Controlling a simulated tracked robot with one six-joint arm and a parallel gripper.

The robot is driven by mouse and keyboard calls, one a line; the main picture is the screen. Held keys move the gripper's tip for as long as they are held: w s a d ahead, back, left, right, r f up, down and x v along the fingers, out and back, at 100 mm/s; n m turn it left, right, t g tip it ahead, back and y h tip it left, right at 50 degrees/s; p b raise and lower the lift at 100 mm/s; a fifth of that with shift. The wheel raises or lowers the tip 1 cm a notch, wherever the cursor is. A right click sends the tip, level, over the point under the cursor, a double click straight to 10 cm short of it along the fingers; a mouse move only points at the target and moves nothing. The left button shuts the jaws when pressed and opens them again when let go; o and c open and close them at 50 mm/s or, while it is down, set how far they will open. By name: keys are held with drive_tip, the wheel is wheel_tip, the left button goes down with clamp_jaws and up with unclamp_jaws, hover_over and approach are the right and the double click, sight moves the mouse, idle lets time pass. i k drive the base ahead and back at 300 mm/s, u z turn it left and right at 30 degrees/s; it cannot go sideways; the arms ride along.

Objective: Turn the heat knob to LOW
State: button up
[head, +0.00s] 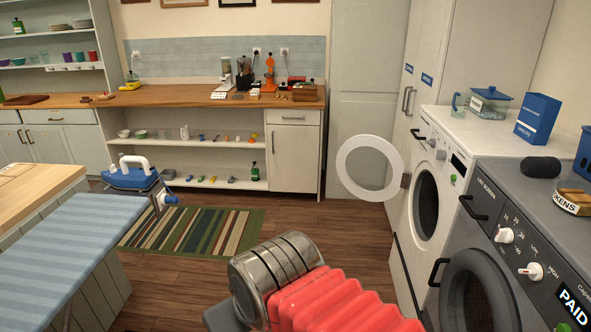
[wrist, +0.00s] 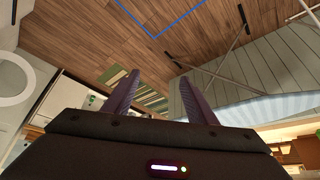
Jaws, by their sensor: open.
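The heat knob (head: 533,271) is a white knob on the front panel of the dark grey dryer (head: 475,290) at the right of the head view. LOW and HIGH labels are printed just above it. Its exact pointer direction is too small to tell. A second white knob (head: 504,235), with numbers up to 40 around it, sits above it. My gripper (wrist: 158,78) shows in the wrist view, with two purple fingers apart and nothing between them. It is away from the knob, and the knob is not in the wrist view.
A white washer (head: 445,150) with its round door (head: 370,168) swung open stands beyond the dryer. A dark rounded object (head: 541,167) lies on the dryer top. An ironing board (head: 60,245) with an iron (head: 130,176) is at left. Wooden floor and a striped rug (head: 190,230) lie between.

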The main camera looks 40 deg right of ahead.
sight(534, 271)
drive_tip(key=z, duration=2.65)
